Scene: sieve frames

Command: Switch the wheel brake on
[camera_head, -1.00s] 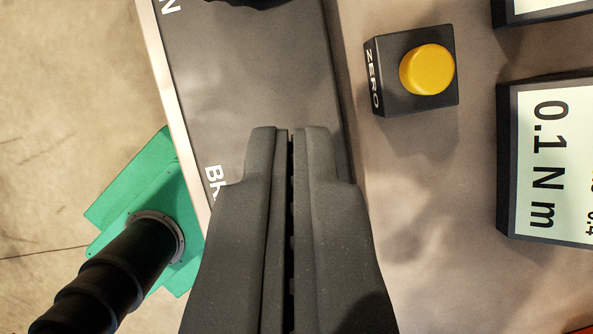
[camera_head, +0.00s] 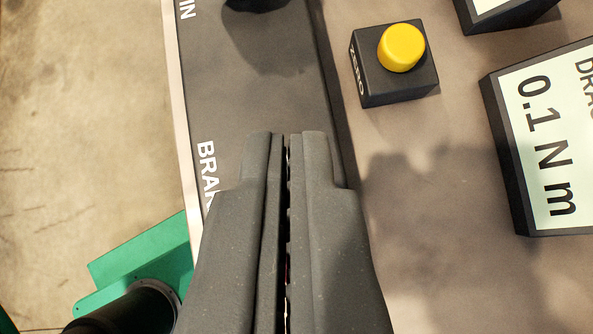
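My gripper (camera_head: 288,140) is at the lower middle of the view, its two fingers together with only a thin dark gap between them. It is over a dark grey panel (camera_head: 250,105). White letters "BRA" (camera_head: 207,165) show on the panel just left of the fingertips, and the rest of the word is hidden behind the gripper. No brake switch is visible; the area beneath the gripper is covered. A small sliver of red shows in the gap between the fingers, too small to identify.
A black ZERO box (camera_head: 385,90) with a yellow button (camera_head: 401,48) stands right of the panel. A display (camera_head: 545,150) reading 0.1 N m is at the right. A dark rounded thing (camera_head: 256,4) is cut off at the top. Green metal (camera_head: 140,262) lies lower left.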

